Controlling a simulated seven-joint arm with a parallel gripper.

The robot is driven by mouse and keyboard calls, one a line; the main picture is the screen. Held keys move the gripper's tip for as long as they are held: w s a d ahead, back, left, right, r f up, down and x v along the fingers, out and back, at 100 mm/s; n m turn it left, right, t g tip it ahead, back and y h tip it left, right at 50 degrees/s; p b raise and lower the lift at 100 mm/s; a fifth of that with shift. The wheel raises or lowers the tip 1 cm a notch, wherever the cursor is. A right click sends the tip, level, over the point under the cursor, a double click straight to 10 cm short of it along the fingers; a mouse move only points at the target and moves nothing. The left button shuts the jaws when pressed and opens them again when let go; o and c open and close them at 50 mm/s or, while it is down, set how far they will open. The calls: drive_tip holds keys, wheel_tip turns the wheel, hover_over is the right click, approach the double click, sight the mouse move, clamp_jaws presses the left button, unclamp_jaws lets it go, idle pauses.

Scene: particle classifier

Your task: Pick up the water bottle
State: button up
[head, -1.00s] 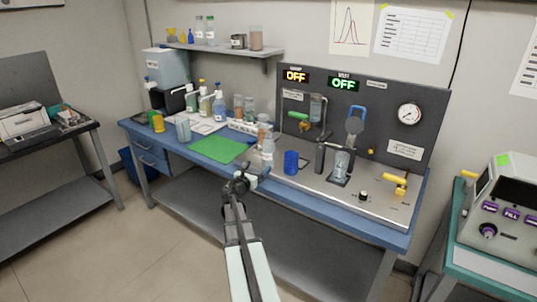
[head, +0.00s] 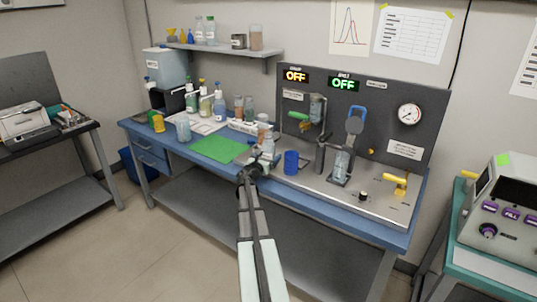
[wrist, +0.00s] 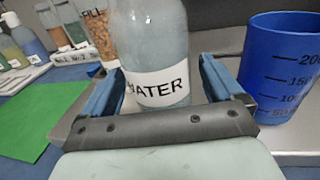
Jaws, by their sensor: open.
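The water bottle (wrist: 152,50) is clear with a white label reading "WATER". In the wrist view it stands upright between the two open fingers of my gripper (wrist: 158,88), with no clear sign of the fingers pressing on it. In the head view the bottle (head: 268,147) stands near the bench's front edge, left of a blue beaker, and its lower part is partly hidden by my gripper (head: 262,166).
The blue beaker (wrist: 283,70) with volume marks stands close to the right finger. A jar of brown grains (wrist: 98,35) stands behind at left. A green mat (head: 217,150) lies on the blue bench at left, clear on top. A dark panel (head: 385,110) rises behind.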

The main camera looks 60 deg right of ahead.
drive_tip(key=d, duration=0.2)
drive_tip(key=shift+w+d, duration=0.2)
drive_tip(key=shift+d, duration=0.2)
drive_tip(key=c, duration=1.3)
